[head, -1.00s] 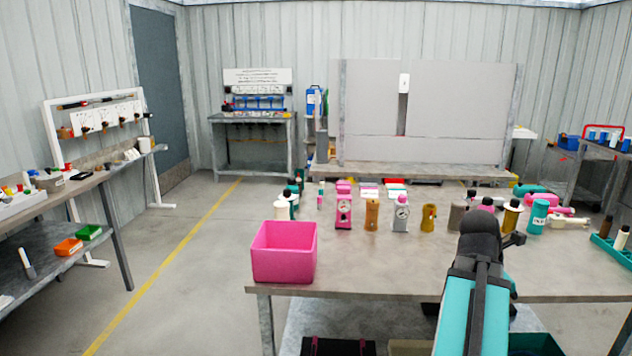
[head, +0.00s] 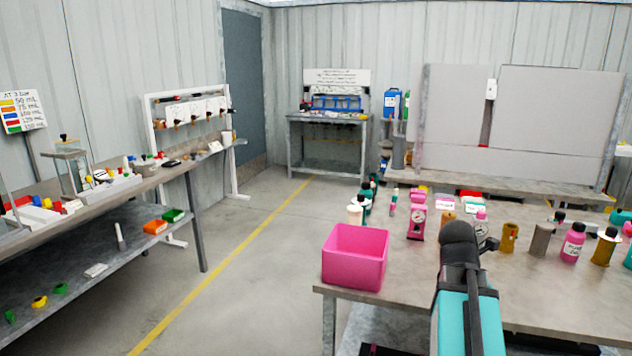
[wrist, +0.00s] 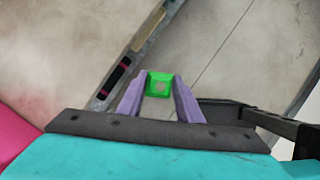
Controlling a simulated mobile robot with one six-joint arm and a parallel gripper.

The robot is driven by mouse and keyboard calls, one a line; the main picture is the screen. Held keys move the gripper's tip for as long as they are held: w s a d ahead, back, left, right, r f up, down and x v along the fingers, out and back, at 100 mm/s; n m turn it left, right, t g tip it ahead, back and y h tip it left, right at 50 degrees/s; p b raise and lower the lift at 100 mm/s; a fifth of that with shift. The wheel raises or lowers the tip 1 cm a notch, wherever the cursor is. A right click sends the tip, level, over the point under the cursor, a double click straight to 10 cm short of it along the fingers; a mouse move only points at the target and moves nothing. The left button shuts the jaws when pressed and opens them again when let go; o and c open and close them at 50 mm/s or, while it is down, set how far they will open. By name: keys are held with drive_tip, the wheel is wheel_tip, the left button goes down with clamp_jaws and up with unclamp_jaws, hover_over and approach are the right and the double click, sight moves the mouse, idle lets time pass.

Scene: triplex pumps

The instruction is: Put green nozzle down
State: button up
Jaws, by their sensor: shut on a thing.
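My gripper (wrist: 160,90) shows in the wrist view, with two purple fingers closed on the green nozzle (wrist: 160,82). The nozzle is a small bright green piece with a pale round spot in its middle, held at the fingertips. It appears clear of any surface, above the floor near a table edge. In the head view my arm stands at the right of centre, and the fingers and the nozzle are hidden from there.
A pink bin (head: 355,257) stands on the near corner of the table (head: 410,279), left of my arm. Bottles and pump parts stand behind it. At the left, a bench (head: 110,192) holds trays and small parts above a lower shelf (head: 105,258). Open floor (head: 255,270) lies between.

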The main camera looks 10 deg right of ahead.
drive_tip(key=w+a+f+m+p, duration=0.1)
drive_tip(key=w+a, duration=0.5)
drive_tip(key=a, duration=0.6)
drive_tip(key=w+a+f+m+g+p, duration=0.1)
drive_tip(key=w+a+m, duration=0.2)
drive_tip(key=a, duration=0.9)
drive_tip(key=w+a+f+m+g, duration=0.1)
drive_tip(key=w+a+f+m, duration=0.1)
drive_tip(key=w+a, duration=0.8)
drive_tip(key=shift+a+y+p, duration=0.3)
drive_tip(key=shift+a+p, duration=0.1)
drive_tip(key=shift+a, duration=0.75)
drive_tip(key=shift+d, duration=0.15)
drive_tip(key=shift+a, duration=0.2)
